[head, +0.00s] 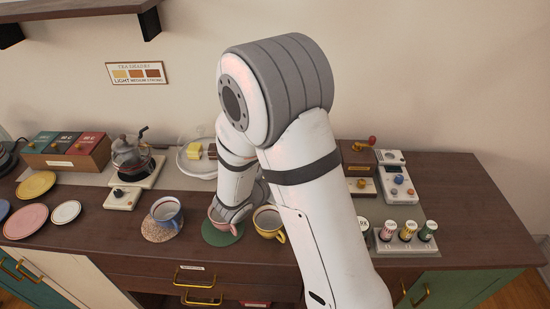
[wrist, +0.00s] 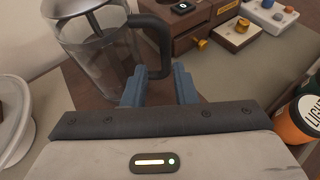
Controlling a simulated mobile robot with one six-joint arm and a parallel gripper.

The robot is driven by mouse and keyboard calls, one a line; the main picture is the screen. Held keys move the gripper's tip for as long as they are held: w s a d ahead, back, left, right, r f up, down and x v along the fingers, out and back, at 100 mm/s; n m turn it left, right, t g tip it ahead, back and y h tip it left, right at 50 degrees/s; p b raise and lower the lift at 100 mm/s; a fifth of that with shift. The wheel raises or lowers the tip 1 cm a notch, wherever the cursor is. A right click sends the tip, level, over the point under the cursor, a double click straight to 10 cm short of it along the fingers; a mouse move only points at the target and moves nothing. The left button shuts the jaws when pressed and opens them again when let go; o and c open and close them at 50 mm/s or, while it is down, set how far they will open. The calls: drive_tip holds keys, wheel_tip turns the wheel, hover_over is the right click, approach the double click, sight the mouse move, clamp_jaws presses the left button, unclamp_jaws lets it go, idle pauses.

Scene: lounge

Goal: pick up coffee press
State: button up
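The coffee press (wrist: 100,50) is a clear glass jug with a metal lid and a dark curved handle (wrist: 163,45). It stands upright at the upper left of the wrist view. My gripper (wrist: 158,86) has its two blue fingers apart, with the lower part of the handle at the gap between their tips. I cannot tell whether either finger touches the handle. In the head view my arm covers the press and the fingers.
A brown grinder-like box (wrist: 195,25) and a white device (wrist: 240,32) stand beyond the fingers. Labelled canisters (wrist: 300,120) are close on the right, and a white round dish (wrist: 14,115) on the left. Cups (head: 166,211) and a glass kettle (head: 130,155) occupy the counter (head: 100,235).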

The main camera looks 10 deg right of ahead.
drive_tip(key=p+x, duration=0.2)
drive_tip(key=x, duration=0.5)
drive_tip(key=shift+w+d, duration=0.1)
drive_tip(key=shift+d, duration=0.2)
clamp_jaws()
